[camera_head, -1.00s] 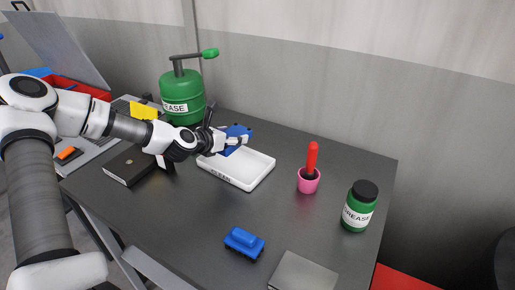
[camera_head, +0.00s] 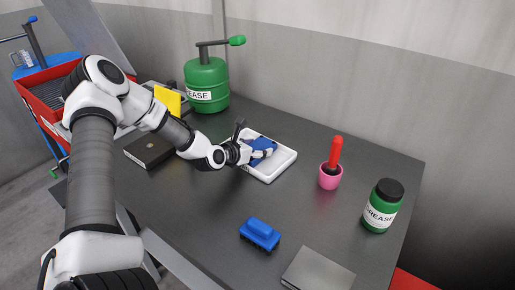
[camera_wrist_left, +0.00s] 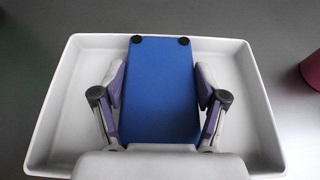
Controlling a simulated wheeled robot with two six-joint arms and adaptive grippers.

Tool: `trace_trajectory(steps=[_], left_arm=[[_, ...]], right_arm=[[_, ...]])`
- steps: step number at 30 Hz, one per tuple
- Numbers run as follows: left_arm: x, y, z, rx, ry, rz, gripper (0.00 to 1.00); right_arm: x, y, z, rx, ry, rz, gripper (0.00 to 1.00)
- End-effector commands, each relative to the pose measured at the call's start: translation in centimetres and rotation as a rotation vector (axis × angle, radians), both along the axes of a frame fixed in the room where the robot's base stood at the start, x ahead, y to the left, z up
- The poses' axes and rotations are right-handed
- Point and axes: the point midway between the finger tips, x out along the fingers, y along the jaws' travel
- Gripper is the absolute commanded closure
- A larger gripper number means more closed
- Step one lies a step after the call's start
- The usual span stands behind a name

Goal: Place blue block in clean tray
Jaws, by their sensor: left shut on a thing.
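The blue block (camera_head: 263,145) is held in my left gripper (camera_head: 256,151), over the white tray (camera_head: 284,164). In the left wrist view the blue block (camera_wrist_left: 160,85) lies between the two fingers of my left gripper (camera_wrist_left: 160,101), which press on its sides. The white tray (camera_wrist_left: 250,125) spreads around and beneath it there. I cannot tell whether the block touches the tray floor. My right gripper is not in view.
A blue brush (camera_head: 261,234) lies near the table's front edge. A pink cup (camera_head: 330,179) with a red-handled tool and a green grease jar (camera_head: 380,212) stand at right. A green grease can (camera_head: 207,86) stands behind. A dark box (camera_head: 149,150) lies at left.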

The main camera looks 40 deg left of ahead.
Motion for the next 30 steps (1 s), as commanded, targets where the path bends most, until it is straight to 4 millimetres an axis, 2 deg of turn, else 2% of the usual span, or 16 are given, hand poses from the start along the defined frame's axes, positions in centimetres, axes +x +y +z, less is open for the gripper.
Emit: trace_trajectory(steps=[2,3,4,5,14,17,20,26,30], left_arm=[[0.0,0.0,-0.3,0.000,-0.001,0.000,0.76],[0.0,0.0,-0.2,0.000,0.000,0.000,0.17],[0.0,0.0,-0.2,0.000,0.000,0.000,0.06],[0.0,0.0,-0.2,0.000,0.000,0.000,0.03],[0.0,0.0,-0.1,0.000,0.000,0.000,0.03],[0.0,0.0,0.4,0.001,0.001,0.000,0.03],[-1.1,0.1,0.8,-0.005,0.000,0.005,0.03],[-4.4,-0.1,2.7,-0.013,-0.002,0.005,0.03],[-6.6,-0.1,3.9,-0.013,-0.001,0.006,0.03]], right_arm=[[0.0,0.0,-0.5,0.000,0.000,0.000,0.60],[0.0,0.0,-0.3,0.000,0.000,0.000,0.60],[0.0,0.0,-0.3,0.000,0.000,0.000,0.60],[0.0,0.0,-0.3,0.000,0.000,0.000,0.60],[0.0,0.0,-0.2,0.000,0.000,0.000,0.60],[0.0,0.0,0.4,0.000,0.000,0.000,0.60],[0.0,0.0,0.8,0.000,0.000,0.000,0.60],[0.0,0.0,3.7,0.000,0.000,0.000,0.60],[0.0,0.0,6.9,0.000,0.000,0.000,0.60]])
